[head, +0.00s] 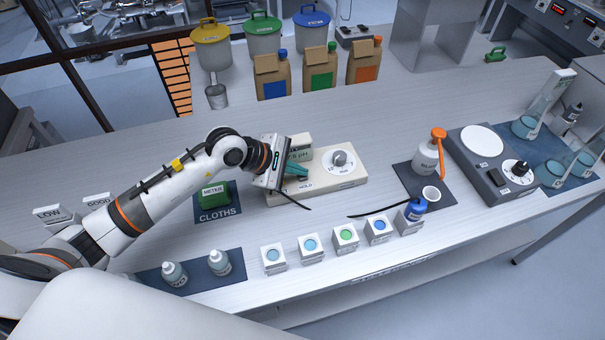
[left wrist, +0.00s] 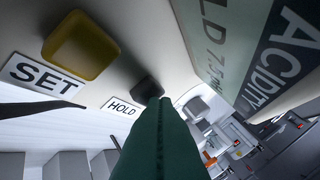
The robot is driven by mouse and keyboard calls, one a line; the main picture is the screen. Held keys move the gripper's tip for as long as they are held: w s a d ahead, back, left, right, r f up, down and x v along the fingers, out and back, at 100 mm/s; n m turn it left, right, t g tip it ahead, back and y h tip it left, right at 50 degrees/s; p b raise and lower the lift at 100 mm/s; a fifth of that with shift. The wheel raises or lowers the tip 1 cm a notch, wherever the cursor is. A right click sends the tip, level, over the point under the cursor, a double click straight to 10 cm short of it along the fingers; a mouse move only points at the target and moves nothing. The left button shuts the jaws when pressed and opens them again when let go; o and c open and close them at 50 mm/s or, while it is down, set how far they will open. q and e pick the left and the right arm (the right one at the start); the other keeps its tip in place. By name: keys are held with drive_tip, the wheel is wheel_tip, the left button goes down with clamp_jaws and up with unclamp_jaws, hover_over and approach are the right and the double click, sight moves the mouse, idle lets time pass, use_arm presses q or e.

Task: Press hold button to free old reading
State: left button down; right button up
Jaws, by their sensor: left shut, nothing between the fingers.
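The cream meter (head: 350,182) stands mid-table with a round dial (head: 339,160), a pH display (head: 299,148) and a HOLD label (head: 305,187). In the left wrist view the display (left wrist: 222,38) reads HOLD and a partly cut number starting with 7. The dark hold button (left wrist: 146,86) sits by its HOLD label (left wrist: 122,107); a yellow SET button (left wrist: 80,45) is beside it. My left gripper (head: 303,172) is shut and empty, its green fingertips (left wrist: 158,103) overlapping the hold button's edge in the wrist view. I cannot tell whether they touch or press it. My right gripper is not in view.
Several small sample boxes (head: 345,236) stand in front. Open table lies behind the meter.

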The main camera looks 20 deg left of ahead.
use_arm(q)
drive_tip(key=shift+f, duration=0.2)
drive_tip(key=shift+r, duration=0.1)
idle(0.4)
drive_tip(key=shift+r, duration=0.85)
wheel_tip(320, 180, up, 5)
drive_tip(key=p, duration=0.3)
idle(0.8)
